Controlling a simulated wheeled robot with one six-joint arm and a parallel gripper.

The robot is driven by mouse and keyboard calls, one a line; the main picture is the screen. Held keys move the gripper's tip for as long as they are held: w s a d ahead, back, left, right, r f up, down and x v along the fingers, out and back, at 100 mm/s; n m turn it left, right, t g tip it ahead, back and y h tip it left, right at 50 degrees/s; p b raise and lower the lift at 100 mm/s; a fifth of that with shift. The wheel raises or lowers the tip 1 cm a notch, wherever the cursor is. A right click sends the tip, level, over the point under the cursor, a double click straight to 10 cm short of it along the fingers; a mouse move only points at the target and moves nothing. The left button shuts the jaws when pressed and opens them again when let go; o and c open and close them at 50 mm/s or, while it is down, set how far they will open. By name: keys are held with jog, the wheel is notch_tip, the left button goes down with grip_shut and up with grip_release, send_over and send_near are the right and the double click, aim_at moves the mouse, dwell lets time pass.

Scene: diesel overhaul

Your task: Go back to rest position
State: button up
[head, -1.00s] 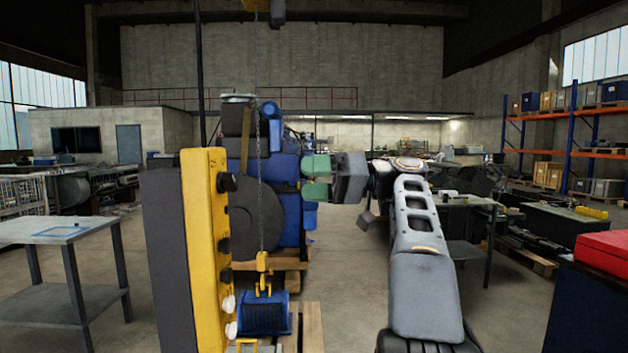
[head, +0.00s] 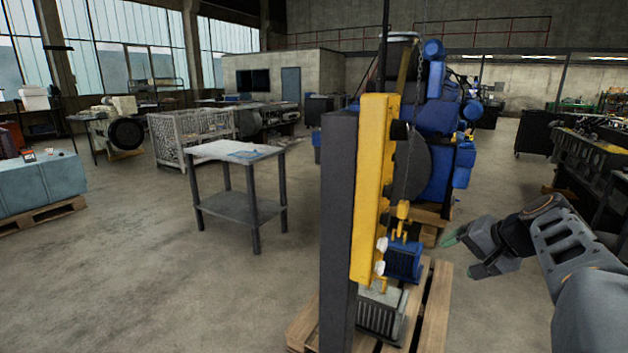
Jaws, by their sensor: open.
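My gripper (head: 452,237) is at the right of the head view, at the end of my grey arm, with its green fingertips pointing left. Only part of the fingers shows, and nothing is seen between them.
A blue engine (head: 437,120) stands behind the post. A wooden pallet (head: 436,310) lies at the post's foot. A grey table (head: 236,152) stands to the left, with a wire cage (head: 190,137) behind it. The floor at the front left is clear.

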jog(key=s+a+f+n+g+h+p, duration=0.1)
jog(key=s+a+f+n+h+p, duration=0.1)
jog(key=s+a, duration=0.5)
jog(key=s+a+f+n+g+h+p, duration=0.2)
jog(key=s+a+f+n+p, duration=0.2)
jog(key=s+a, duration=0.3)
jog(key=shift+s+f+n+g+p, duration=0.3)
jog(key=shift+s+n+p, duration=0.4)
jog(key=shift+n, duration=0.2)
jog(key=shift+a, duration=0.1)
